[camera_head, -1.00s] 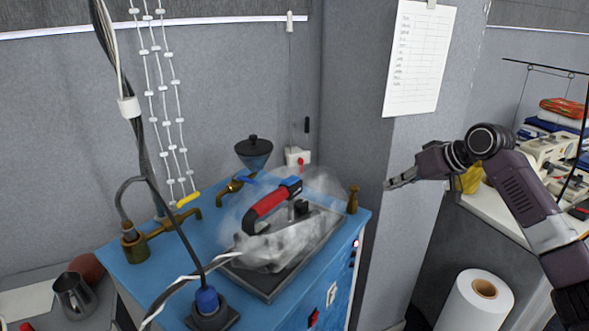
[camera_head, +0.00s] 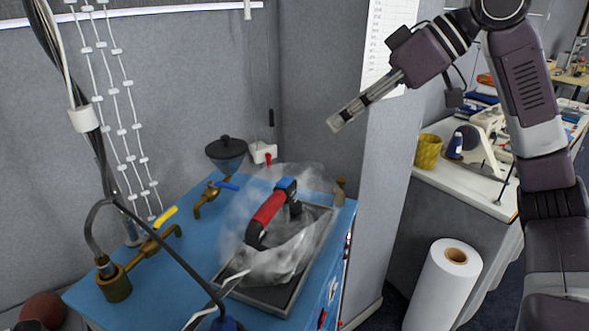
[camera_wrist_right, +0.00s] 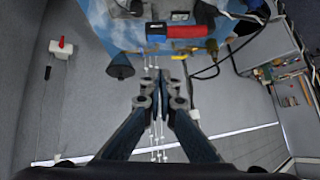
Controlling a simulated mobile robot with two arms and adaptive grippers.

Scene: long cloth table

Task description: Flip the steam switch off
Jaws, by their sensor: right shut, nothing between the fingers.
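A white switch box with a red lever (camera_head: 264,153) is on the grey wall behind the blue steam station (camera_head: 165,270); it also shows in the wrist view (camera_wrist_right: 61,46). More switches, one red (camera_head: 322,318) and one white (camera_head: 332,290), are on the station's front. I cannot tell by label which one is the steam switch. A red-handled iron (camera_head: 266,220) rests on the station's tray with steam around it. My right gripper (camera_head: 335,124) is shut and empty, held above and right of the iron, apart from all switches. Its closed fingers (camera_wrist_right: 160,76) show in the wrist view. My left gripper is not in view.
Brass taps (camera_head: 150,250), a funnel (camera_head: 226,150) and hanging cables (camera_head: 85,110) stand around the station. A brass fitting (camera_head: 340,190) is at its right back corner. A white roll (camera_head: 443,285) stands on the floor at right. The air above the iron is free apart from steam.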

